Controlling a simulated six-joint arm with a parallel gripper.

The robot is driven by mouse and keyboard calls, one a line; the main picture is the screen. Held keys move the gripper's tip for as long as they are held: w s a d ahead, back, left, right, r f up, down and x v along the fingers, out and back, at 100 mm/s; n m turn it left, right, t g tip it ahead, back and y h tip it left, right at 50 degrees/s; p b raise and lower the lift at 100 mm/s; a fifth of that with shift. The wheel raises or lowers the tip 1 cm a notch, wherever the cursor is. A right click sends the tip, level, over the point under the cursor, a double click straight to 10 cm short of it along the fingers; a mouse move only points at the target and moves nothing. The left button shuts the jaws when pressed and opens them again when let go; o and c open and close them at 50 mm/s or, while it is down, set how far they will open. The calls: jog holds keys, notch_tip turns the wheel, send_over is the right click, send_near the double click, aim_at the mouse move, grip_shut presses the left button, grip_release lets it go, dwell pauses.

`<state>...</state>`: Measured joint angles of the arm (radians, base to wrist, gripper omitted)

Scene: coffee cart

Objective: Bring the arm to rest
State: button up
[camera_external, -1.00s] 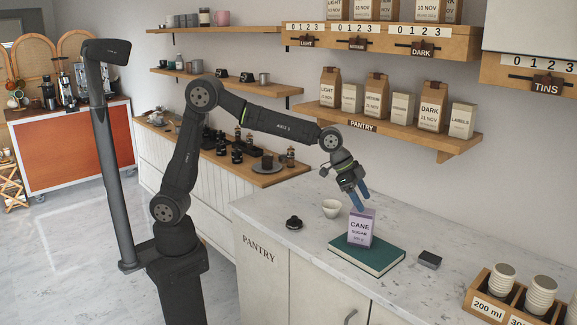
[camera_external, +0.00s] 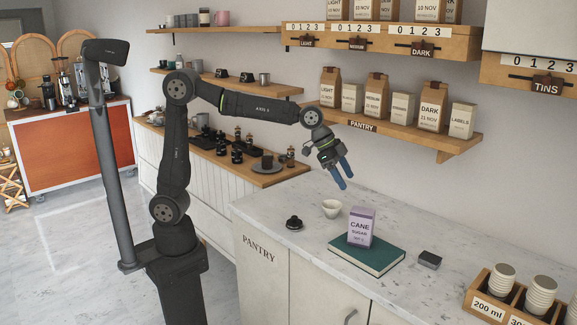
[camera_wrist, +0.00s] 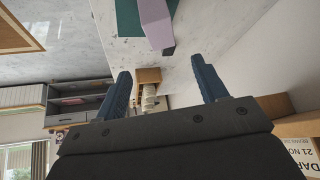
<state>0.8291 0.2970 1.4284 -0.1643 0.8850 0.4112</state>
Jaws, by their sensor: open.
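My gripper (camera_external: 340,174) is open and empty, with blue fingers, in the air above the marble counter and behind the small cup. Its two fingers also show spread apart in the wrist view (camera_wrist: 162,85). A purple and white cane sugar box (camera_external: 361,228) stands upright on a green book (camera_external: 385,259) on the counter. The gripper is above and to the left of the box, apart from it. In the wrist view the box (camera_wrist: 158,22) is at the top edge, partly cut off.
A small white cup (camera_external: 331,208), a black round item (camera_external: 294,223) and a dark block (camera_external: 430,259) sit on the counter (camera_external: 300,252). A wooden crate (camera_external: 481,309) of cups is at the right front. The pantry shelf (camera_external: 400,125) with bags is on the wall behind.

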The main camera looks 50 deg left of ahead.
aim_at(364, 211)
jog(key=x, duration=1.1)
jog(key=shift+s+f, duration=0.1)
jog(key=shift+f, duration=0.1)
jog(key=shift+d+r, duration=0.15)
notch_tip(364, 211, up, 4)
jog(key=shift+f, duration=0.15)
jog(key=s+d+r, duration=0.2)
jog(key=s+r, duration=0.5)
jog(key=s, duration=0.4)
jog(key=s+d+f+m, duration=0.2)
jog(key=d, duration=1.1)
jog(key=s+d+f+m+g, duration=0.1)
jog(key=s+d+f+m, duration=0.1)
jog(key=d, duration=1)
jog(key=shift+d+f+h, duration=0.3)
jog(key=shift+d+f, duration=0.1)
jog(key=shift+f, duration=0.1)
